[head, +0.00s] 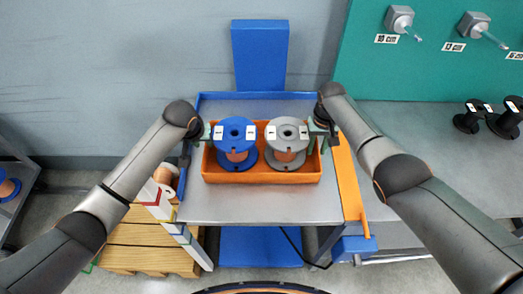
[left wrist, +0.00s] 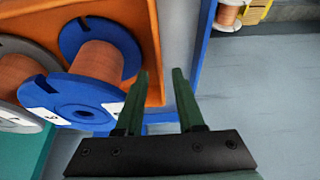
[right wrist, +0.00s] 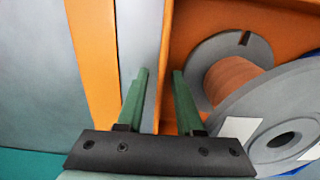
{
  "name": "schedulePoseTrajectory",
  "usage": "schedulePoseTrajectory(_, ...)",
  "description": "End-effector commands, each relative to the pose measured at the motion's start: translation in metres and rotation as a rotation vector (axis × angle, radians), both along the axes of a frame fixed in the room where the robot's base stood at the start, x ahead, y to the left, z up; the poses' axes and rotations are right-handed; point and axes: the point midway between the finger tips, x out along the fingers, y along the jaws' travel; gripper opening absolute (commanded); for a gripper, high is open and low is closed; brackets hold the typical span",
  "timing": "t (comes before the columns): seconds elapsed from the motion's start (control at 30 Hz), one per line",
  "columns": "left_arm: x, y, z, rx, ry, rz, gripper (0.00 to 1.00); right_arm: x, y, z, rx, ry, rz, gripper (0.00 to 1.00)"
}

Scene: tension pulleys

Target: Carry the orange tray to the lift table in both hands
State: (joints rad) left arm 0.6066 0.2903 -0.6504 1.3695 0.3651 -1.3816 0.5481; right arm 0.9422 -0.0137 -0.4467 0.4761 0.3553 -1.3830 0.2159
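The orange tray (head: 262,178) sits on the grey top of the blue-framed lift table (head: 262,207). A blue spool (head: 236,131) and a grey spool (head: 287,132), both with copper winding, stand in it. My left gripper (head: 205,133) is at the tray's left end; in the left wrist view its open fingers (left wrist: 162,72) lie either side of the end wall. My right gripper (head: 322,130) is at the right end; in the right wrist view its open fingers (right wrist: 160,70) also lie either side of the wall. Neither grips it visibly; fingertip depth is unclear.
An orange bar (head: 348,180) runs along the table's right edge. A wooden pallet (head: 150,245) lies at the lower left. A grey bench (head: 440,140) with black spools (head: 467,117) stands at the right. The table's front strip is bare.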

Motion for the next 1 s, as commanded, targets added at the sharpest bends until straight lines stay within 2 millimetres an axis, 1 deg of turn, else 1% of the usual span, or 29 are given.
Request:
schedulePoseTrajectory(0.03, -0.003, 0.000, 0.007, -0.001, -0.002, -0.001, 0.37, 0.000, 0.001, 0.000, 0.001, 0.000, 0.001, 0.37)
schedulePoseTrajectory(0.13, -0.008, 0.000, 0.018, -0.001, -0.001, -0.001, 0.37, 0.000, 0.001, 0.000, 0.001, 0.000, 0.001, 0.37)
schedulePoseTrajectory(0.3, -0.013, 0.000, 0.031, 0.001, 0.000, 0.000, 0.37, 0.000, 0.001, 0.000, 0.001, 0.000, 0.001, 0.37)
schedulePoseTrajectory(0.43, -0.015, 0.001, 0.035, 0.002, 0.002, 0.001, 0.37, 0.000, 0.001, 0.001, 0.001, -0.001, 0.001, 0.37)
schedulePoseTrajectory(0.57, -0.016, 0.001, 0.036, 0.002, 0.002, 0.001, 0.37, 0.001, 0.001, 0.007, 0.002, -0.002, 0.000, 0.37)
schedulePoseTrajectory(0.77, -0.016, 0.000, 0.036, 0.001, 0.002, 0.000, 0.37, 0.001, 0.001, 0.029, 0.001, -0.004, 0.002, 0.37)
schedulePoseTrajectory(0.97, -0.015, 0.000, 0.036, 0.001, 0.001, 0.000, 0.37, 0.001, 0.000, 0.069, 0.001, -0.005, 0.001, 0.37)
schedulePoseTrajectory(1.0, -0.015, 0.000, 0.036, 0.001, 0.001, 0.000, 0.37, 0.001, 0.000, 0.078, 0.002, -0.005, 0.001, 0.37)
